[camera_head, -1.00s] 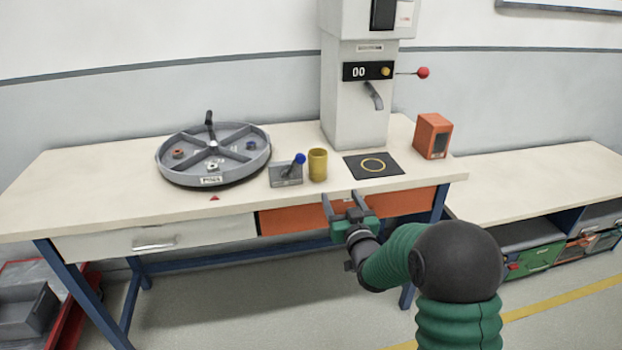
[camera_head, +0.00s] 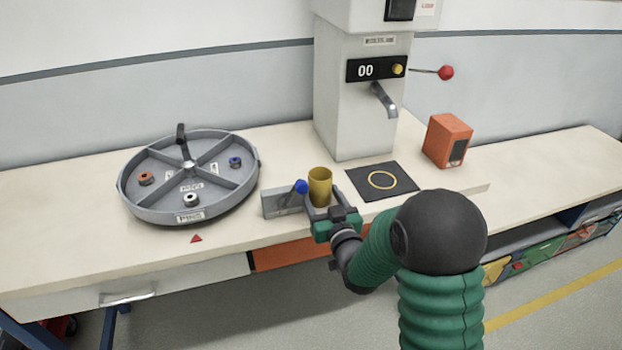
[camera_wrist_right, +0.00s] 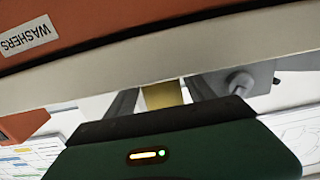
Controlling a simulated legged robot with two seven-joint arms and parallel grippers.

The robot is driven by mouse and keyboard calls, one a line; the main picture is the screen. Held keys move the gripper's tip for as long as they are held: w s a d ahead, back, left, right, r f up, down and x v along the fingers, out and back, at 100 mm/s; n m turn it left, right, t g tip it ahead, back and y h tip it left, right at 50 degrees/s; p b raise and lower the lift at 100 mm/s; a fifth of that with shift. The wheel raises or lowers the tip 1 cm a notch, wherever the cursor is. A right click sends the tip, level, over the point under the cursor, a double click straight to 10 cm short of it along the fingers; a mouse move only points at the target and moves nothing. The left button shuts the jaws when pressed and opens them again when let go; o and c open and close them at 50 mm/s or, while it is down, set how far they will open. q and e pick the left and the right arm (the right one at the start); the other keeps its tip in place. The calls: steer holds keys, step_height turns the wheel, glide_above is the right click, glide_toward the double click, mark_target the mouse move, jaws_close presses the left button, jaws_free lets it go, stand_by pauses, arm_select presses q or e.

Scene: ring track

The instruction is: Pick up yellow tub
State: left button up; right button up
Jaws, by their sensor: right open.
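The yellow tub (camera_head: 320,185) stands upright on the workbench, beside the grey block with the blue-knobbed lever (camera_head: 287,200). My right gripper (camera_head: 322,203) is open at the tub's near side, its fingers reaching toward either side of it. The gripper body hides the tub's lower part, so I cannot tell if the fingers touch it. In the right wrist view a strip of the yellow tub (camera_wrist_right: 162,95) shows between the two fingers. My left gripper is not in view.
A grey divided wheel tray (camera_head: 160,207) stands left. A black mat with a yellow ring (camera_head: 400,185) lies right of the tub, before the dispenser machine (camera_head: 350,115). An orange box (camera_head: 447,140) stands farther right. The bench edge runs below my gripper.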

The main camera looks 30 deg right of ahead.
steer(key=shift+s+r, duration=0.35)
steer(key=shift+r, duration=0.15)
steer(key=shift+w+f, duration=0.15)
steer(key=c, duration=1.2)
steer(key=shift+o, duration=0.2)
